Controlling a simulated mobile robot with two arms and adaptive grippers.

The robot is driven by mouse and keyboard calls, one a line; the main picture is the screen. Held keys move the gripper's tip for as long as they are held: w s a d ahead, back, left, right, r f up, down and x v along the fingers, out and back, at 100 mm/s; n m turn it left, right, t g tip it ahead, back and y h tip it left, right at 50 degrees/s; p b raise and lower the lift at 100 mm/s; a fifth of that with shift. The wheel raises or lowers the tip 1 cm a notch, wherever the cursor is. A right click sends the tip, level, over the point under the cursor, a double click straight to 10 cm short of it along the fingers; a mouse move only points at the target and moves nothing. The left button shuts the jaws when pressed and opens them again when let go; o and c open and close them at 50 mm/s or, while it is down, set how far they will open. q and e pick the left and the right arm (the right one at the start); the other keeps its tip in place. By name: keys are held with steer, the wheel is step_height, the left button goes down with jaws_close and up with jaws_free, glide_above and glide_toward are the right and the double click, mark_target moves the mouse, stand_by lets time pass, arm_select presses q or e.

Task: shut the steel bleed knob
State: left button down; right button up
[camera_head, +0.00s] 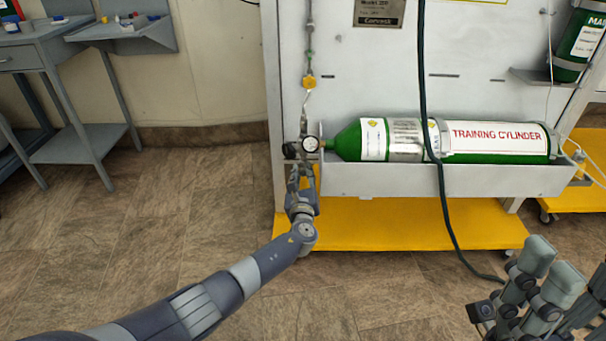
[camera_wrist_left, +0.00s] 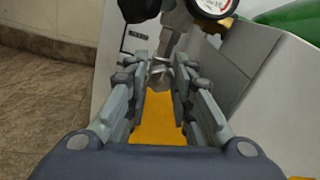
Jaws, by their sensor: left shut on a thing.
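The steel bleed knob (camera_wrist_left: 159,74) is a small metal piece below the valve fittings in the left wrist view. My left gripper (camera_wrist_left: 160,80) is shut on it, with one finger on each side. In the head view my left gripper (camera_head: 302,178) reaches up under the gauge at the left end of the cylinder bench, and its fingers largely hide the knob there. The knob's turn position cannot be read. My right gripper (camera_head: 552,268) is at the lower right of the head view, away from the bench; its finger gap is unclear.
A round pressure gauge (camera_head: 311,144) sits just above my left gripper. The green training cylinder (camera_head: 345,141) lies in a white cradle (camera_head: 400,182) to the right. A dark hose (camera_head: 440,200) hangs across the front. A grey side table (camera_head: 85,145) stands at left.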

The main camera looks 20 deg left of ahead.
arm_select(q)
steer(key=shift+d, duration=0.1)
steer(key=c, duration=1.4)
jaws_free()
steer(key=v, duration=1.2)
